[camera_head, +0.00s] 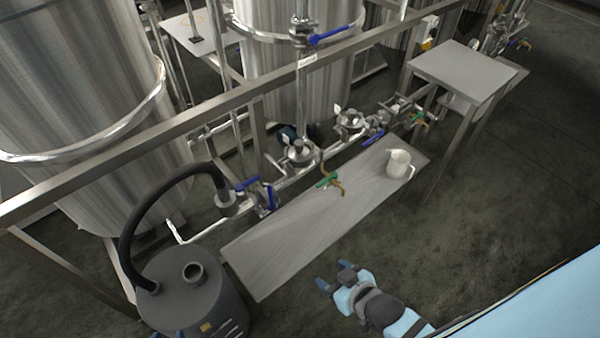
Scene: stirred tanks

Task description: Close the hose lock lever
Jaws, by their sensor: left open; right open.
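A black hose (135,210) arches from a grey canister to a metal coupling (228,201) on the pipe. Beside the coupling are a blue lever (247,184) and a second blue handle (271,197). I cannot tell for sure which is the hose lock lever or how far it is closed. My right gripper (324,277) is open and empty, in front of the steel bench and apart from the coupling. My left gripper (167,334) shows only as blue fingertips at the bottom edge, open, by the canister and well below the coupling.
The grey canister (185,280) stands at the lower left. A low steel bench (290,235) bears a white jug (398,164). A green-handled tap (328,180) hangs over its back edge. A metal rail (200,122) crosses before large tanks (80,90). The floor at right is clear.

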